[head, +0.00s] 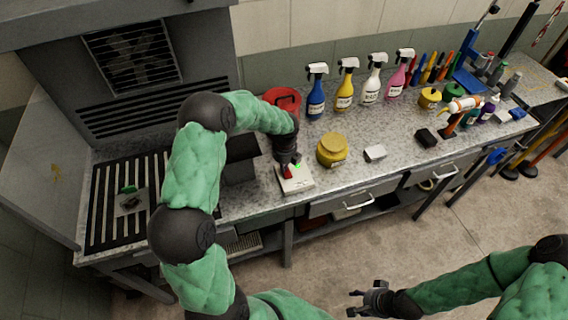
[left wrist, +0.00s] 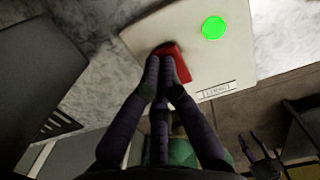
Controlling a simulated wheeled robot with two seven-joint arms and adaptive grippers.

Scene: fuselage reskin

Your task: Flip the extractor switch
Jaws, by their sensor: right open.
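The extractor switch is a pale box (head: 296,181) on the bench's front edge, with a red rocker and a lit green lamp. In the left wrist view the box (left wrist: 210,50) fills the upper middle, with the red rocker (left wrist: 181,64) and the green lamp (left wrist: 213,28). My left gripper (head: 287,170) points down over the box. Its fingertips (left wrist: 160,78) are together, at the edge of the red rocker and partly covering it; I cannot tell whether they press it. My right gripper (head: 362,299) is open and empty, low over the floor.
The extractor hood (head: 150,100) with a fan and slatted bed stands at the left. A red container (head: 283,98), yellow jar (head: 332,150) and several spray bottles (head: 344,88) stand behind and right of the box. A small white block (head: 375,153) lies further right.

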